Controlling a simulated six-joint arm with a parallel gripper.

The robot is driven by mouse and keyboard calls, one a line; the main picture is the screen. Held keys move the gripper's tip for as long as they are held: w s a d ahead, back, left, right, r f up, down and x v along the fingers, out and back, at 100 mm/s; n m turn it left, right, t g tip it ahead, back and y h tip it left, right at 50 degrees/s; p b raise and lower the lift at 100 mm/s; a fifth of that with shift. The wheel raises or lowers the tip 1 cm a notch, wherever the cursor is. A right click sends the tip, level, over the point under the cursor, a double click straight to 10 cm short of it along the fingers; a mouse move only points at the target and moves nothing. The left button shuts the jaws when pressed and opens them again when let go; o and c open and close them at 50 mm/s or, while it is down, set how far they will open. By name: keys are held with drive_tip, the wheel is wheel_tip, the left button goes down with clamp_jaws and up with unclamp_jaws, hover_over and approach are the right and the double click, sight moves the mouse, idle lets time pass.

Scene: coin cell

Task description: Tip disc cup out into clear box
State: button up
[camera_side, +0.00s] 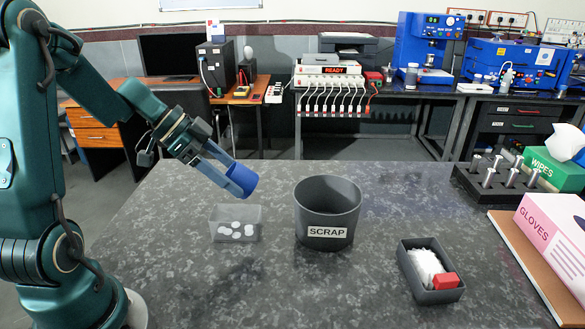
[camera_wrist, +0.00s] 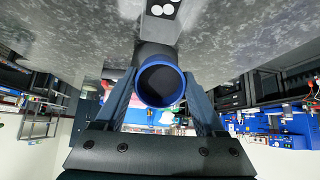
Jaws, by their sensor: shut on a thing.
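My gripper (camera_side: 222,166) is shut on the disc cup (camera_side: 241,181), a blue-rimmed cup. It holds the cup tilted, pointing down to the right, above the clear box in the side view. The clear box (camera_side: 214,229) stands on the table with several white discs (camera_side: 236,231) lying in it. In the wrist view the cup's blue ring (camera_wrist: 160,66) sits between the two fingers, and its middle looks dark, with no disc seen in it. The box also shows at the top of the wrist view (camera_wrist: 160,27), with a few discs.
A dark bin marked SCRAP (camera_side: 327,205) stands close to the right of the box. A small dark tray (camera_side: 432,297) with white material and a red block lies front right. A rack of metal posts (camera_side: 496,183) and glove box (camera_side: 555,240) are at right.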

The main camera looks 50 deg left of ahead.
sight(241, 166)
drive_tip(key=shift+w+d+r+m+g, duration=0.2)
drive_tip(key=shift+w+r+g, duration=0.1)
drive_tip(key=shift+r, duration=0.25)
drive_tip(key=shift+w+d+r+m+g, duration=0.1)
drive_tip(key=shift+w+d+r+g, duration=0.15)
drive_tip(key=shift+r, duration=0.25)
drive_tip(key=shift+d+r+g+y, duration=0.2)
drive_tip(key=shift+g+y, duration=0.05)
drive_tip(key=shift+y, duration=0.05)
drive_tip(key=shift+w+d+r+g+y, duration=0.1)
drive_tip(key=shift+d+g+y, duration=0.1)
drive_tip(key=shift+g+y, duration=0.25)
drive_tip(key=shift+w+d+r+g+y, duration=0.1)
drive_tip(key=shift+r+g+y, duration=0.1)
drive_tip(key=shift+g+y, duration=0.35)
drive_tip(key=shift+w+d+r+g+y, duration=0.1)
drive_tip(key=shift+r+g+y, duration=0.1)
drive_tip(key=shift+g+y, duration=0.3)
drive_tip(key=shift+r+g+y, duration=0.25)
drive_tip(key=shift+g+y, duration=0.5)
drive_tip(key=shift+r+g+y, duration=0.25)
drive_tip(key=shift+g+y, duration=0.5)
